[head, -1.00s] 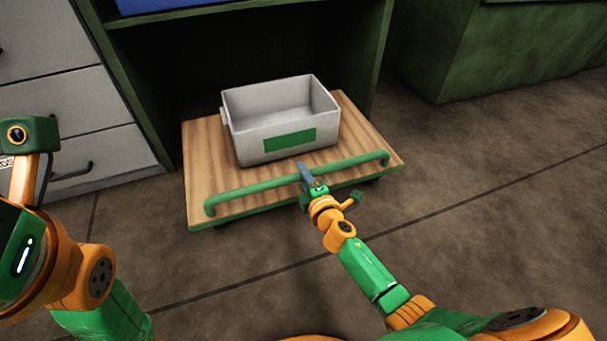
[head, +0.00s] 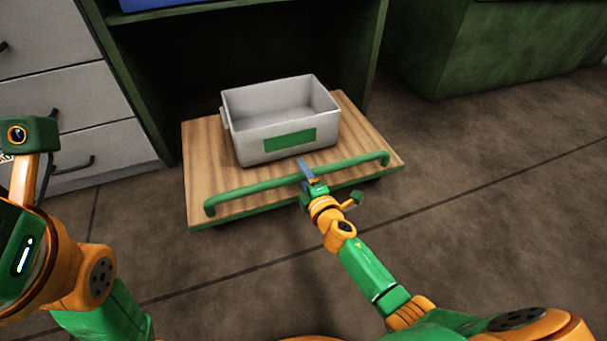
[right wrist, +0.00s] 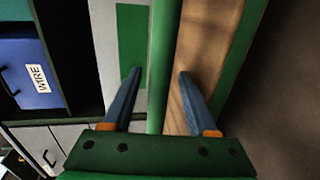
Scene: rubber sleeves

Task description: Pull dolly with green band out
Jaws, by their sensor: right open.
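The dolly (head: 205,165) is a wooden board with a green edge and a green handle bar (head: 245,188) along its near side. A grey bin (head: 245,150) with a green band (head: 290,140) stands on it. My right gripper (head: 308,172) is at the middle of the bar. In the right wrist view, the gripper (right wrist: 159,73) is open, with its two blue fingers on either side of the bar (right wrist: 162,60). Contact with the bar cannot be told. My left arm shows at the left edge of the head view; its fingers are out of frame.
A dark green shelf bay (head: 350,55) stands behind the dolly, whose far part is at its opening. Grey drawers (head: 60,90) stand to the left and a green cabinet (head: 500,50) to the right. A blue box (right wrist: 30,70) sits on the shelf. The near floor is clear.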

